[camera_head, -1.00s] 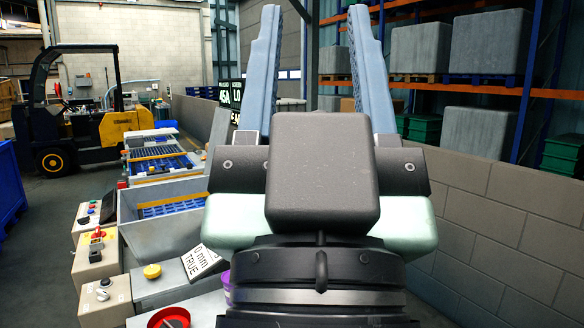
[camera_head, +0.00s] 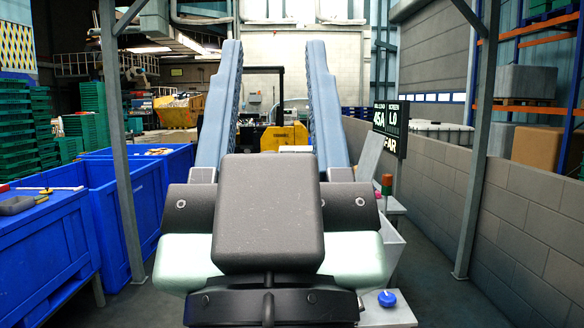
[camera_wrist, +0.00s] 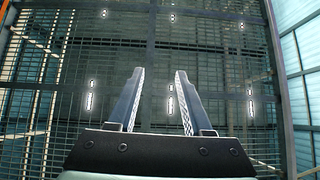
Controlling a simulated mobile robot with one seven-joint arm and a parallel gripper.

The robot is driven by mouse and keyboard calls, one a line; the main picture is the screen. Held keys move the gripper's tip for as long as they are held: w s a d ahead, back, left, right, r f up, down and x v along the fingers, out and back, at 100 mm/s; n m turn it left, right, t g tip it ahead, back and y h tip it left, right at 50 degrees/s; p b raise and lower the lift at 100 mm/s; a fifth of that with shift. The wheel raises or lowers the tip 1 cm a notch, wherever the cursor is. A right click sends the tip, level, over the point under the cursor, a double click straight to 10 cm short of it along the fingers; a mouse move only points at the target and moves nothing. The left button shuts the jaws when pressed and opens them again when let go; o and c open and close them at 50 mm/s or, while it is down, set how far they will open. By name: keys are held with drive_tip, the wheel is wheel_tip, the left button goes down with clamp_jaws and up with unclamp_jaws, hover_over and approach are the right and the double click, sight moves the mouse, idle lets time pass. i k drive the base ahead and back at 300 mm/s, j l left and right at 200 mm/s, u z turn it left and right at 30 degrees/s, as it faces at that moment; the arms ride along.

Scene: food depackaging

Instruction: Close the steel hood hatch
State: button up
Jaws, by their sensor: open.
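My gripper (camera_head: 274,50) stands in the middle of the head view, its two long blue-grey fingers pointing up and apart, with nothing between them. In the wrist view my gripper (camera_wrist: 160,72) is also open and empty, in front of a mesh or grille surface with small bright lights. A tilted steel panel (camera_head: 368,155) rises right of my gripper, above a grey steel machine (camera_head: 394,250) partly hidden by my arm. I cannot tell whether this panel is the hood hatch. No hatch is clear in the wrist view.
Large blue bins (camera_head: 40,255) line the left side, with a post (camera_head: 117,150) beside them. A grey block wall (camera_head: 520,215) and another post (camera_head: 479,150) stand right. A yellow forklift (camera_head: 286,137) is far ahead. Dark floor shows beside the bins.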

sight(374, 146)
drive_tip(key=i+l+u, duration=0.1)
drive_tip(key=l, duration=0.4)
drive_tip(key=i+l+u, duration=0.1)
drive_tip(key=l, duration=0.4)
drive_tip(key=i+l, duration=0.25)
drive_tip(key=l, duration=0.25)
drive_tip(key=i+l+u, duration=0.15)
drive_tip(key=l, duration=0.35)
drive_tip(key=l+u, duration=0.1)
drive_tip(key=l, duration=0.4)
drive_tip(key=i+l, duration=0.1)
drive_tip(key=l, duration=0.4)
drive_tip(key=i+l, duration=0.1)
drive_tip(key=l, duration=0.4)
drive_tip(key=i+l, duration=0.15)
drive_tip(key=l, duration=0.4)
